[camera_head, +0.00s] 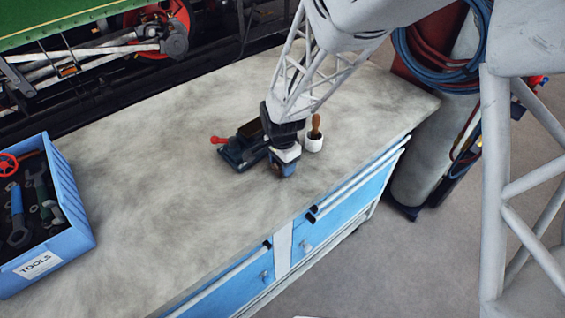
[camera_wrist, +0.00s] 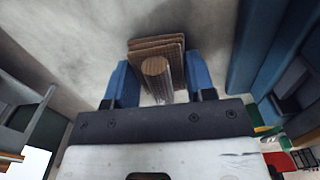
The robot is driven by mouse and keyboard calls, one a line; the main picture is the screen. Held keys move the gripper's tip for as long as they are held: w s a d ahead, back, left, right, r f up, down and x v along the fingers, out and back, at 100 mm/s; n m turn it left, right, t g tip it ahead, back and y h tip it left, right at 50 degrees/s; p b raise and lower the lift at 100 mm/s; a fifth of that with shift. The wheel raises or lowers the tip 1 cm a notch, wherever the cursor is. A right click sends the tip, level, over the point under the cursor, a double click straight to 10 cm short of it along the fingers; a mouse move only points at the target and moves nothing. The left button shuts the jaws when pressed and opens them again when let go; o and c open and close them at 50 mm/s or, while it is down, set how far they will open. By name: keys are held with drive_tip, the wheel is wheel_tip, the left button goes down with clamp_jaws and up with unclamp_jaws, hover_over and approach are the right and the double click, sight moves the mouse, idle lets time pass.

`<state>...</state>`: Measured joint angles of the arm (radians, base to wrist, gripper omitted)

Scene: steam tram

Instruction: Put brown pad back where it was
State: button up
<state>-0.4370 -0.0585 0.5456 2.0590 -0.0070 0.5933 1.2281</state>
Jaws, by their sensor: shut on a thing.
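A brown pad (camera_wrist: 172,43) with ridged, layered edges and a round, upright-looking grip (camera_wrist: 155,68) shows in the wrist view. My gripper (camera_wrist: 159,66) has its two blue fingers on either side of it and is shut on it. In the head view my gripper (camera_head: 285,169) points down over the workbench, just right of a dark box-like holder (camera_head: 239,152) with a red knob. The pad is hidden behind my gripper there. I cannot tell whether it touches the bench top.
A white cup (camera_head: 313,144) with a brown wooden handle in it stands close right of my gripper. A blue tool crate (camera_head: 75,225) is at the left. The grey bench top (camera_head: 150,170) between is clear. Its front edge lies near, above blue drawers (camera_head: 345,205).

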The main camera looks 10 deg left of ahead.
drive_tip(key=shift+f, duration=0.35)
drive_tip(key=o, duration=1)
drive_tip(key=shift+c, duration=0.2)
drive_tip(key=shift+r, duration=0.2)
wheel_tip(320, 180, up, 12)
idle(0.6)
